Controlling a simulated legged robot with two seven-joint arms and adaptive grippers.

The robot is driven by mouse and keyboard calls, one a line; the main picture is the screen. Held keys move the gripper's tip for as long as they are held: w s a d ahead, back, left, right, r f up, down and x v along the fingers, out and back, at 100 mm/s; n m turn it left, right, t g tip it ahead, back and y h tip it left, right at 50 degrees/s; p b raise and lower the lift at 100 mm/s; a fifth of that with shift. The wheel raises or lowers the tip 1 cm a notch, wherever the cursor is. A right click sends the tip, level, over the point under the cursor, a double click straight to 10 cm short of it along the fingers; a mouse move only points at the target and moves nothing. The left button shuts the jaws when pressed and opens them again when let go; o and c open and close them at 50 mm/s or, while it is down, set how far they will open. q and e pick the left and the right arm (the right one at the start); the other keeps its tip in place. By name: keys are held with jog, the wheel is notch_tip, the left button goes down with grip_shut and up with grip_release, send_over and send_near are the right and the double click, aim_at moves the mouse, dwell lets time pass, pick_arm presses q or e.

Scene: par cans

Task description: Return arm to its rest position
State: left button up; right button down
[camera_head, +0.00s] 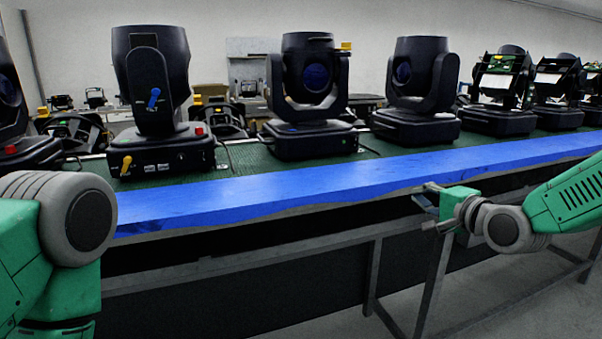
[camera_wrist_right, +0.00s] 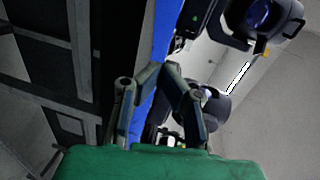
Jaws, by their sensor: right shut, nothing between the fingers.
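My right arm comes in from the right in the head view. Its gripper (camera_head: 428,207) hangs just in front of the blue front edge of the table, apart from any lamp. In the right wrist view the fingers of the right gripper (camera_wrist_right: 160,68) meet at their tips, shut with nothing between them. My left arm shows only as a green and grey joint at the lower left of the head view; its gripper is out of view.
Black moving-head lamps (camera_head: 312,90) stand in a row on the green table top (camera_head: 250,160). A blue strip (camera_head: 300,187) runs along its front edge. Grey table legs (camera_head: 433,270) stand below. Open floor (camera_head: 480,300) lies at the lower right.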

jog(key=s+a+f+n+g+h, duration=0.1)
jog(key=s+f+n+g, duration=0.1)
jog(key=s+f, duration=0.55)
jog(key=s+a+f+n+g, duration=0.1)
jog(key=s+f+n+g, duration=0.2)
jog(key=f, duration=0.7)
jog(key=s+a+f+n+g+h, duration=0.1)
jog(key=s+f+g, duration=0.1)
jog(key=s+f, duration=0.5)
pick_arm(q)
jog(key=shift+a+r+p, duration=0.2)
jog(key=shift+r+p, duration=0.1)
jog(key=shift+p, duration=0.1)
pick_arm(e)
jog(key=s+d+f+n+g+h, duration=0.1)
jog(key=s+f, duration=0.3)
jog(key=s, duration=0.5)
jog(key=s+d+f+n+g+h, duration=0.1)
jog(key=s+f+n+g, duration=0.3)
jog(key=s, duration=0.6)
jog(key=s+d+f+n+g+h, duration=0.1)
jog(key=s+d+f+n+g, duration=0.1)
jog(key=s, duration=0.7)
notch_tip(320, 180, down, 3)
jog(key=shift+s+d+r+n+g+h, duration=0.15)
jog(key=shift+d+n+g+h, duration=0.15)
jog(key=shift+d+n, duration=0.25)
